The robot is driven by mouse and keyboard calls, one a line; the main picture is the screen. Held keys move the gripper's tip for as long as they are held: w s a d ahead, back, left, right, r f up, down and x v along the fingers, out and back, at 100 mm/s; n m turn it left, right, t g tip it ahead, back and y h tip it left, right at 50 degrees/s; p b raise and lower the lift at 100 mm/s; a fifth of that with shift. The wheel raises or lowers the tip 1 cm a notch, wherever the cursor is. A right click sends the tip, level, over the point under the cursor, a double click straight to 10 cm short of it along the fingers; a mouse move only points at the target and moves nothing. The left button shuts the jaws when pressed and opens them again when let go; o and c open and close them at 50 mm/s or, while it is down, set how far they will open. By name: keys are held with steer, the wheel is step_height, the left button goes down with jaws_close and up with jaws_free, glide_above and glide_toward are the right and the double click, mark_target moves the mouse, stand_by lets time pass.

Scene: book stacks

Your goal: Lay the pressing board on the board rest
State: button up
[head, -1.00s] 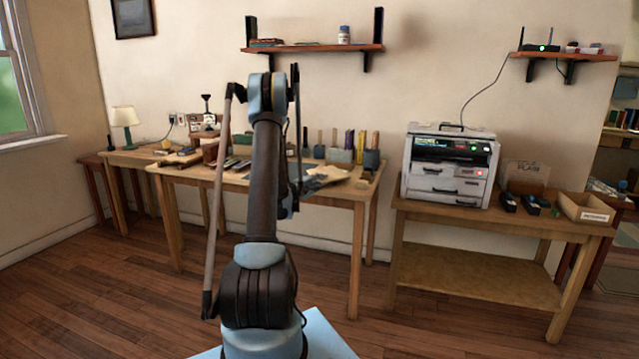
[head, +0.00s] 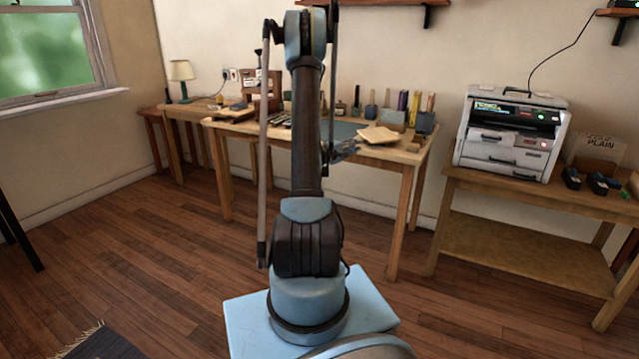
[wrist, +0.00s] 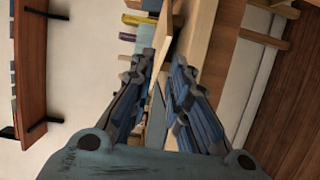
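A flat, pale tan board (head: 380,135), which looks like the pressing board, lies near the right front of the workbench (head: 408,156). My gripper (head: 345,150) is at the bench's front edge, just left of this board and partly hidden behind my arm. In the wrist view my gripper (wrist: 167,60) has its two ribbed fingers apart. A thin pale board edge (wrist: 160,100) shows in the gap between them, with no clear contact on both sides. I cannot pick out the board rest for certain; my arm hides part of the bench.
Several upright tools and blocks (head: 392,116) stand along the bench's back. A lamp (head: 181,78) stands on the table at left. A grey-white machine (head: 511,133) sits on a separate table at right. Open wooden floor (head: 150,240) lies left of my base.

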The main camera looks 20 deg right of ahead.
steer(key=s+a+r+m+g+y, duration=0.1)
steer(key=s+a+r+m+y, duration=0.2)
steer(key=s+a, duration=0.45)
steer(key=s+a+r+m+g+y, duration=0.1)
steer(key=s+a+r+y, duration=0.1)
steer(key=s+a+y, duration=0.5)
steer(key=s+a+f+g+y, duration=0.1)
steer(key=s+a+f+y, duration=0.2)
steer(key=s+a, duration=0.9)
steer(key=s+a+f+g+y, duration=0.1)
steer(key=s+a+f+y, duration=0.2)
steer(key=s+a, duration=0.9)
steer(key=shift+s+a+f+y, duration=0.2)
steer(key=shift+a+f+y, duration=0.1)
steer(key=shift+a+f, duration=0.6)
steer(key=shift+r, duration=0.1)
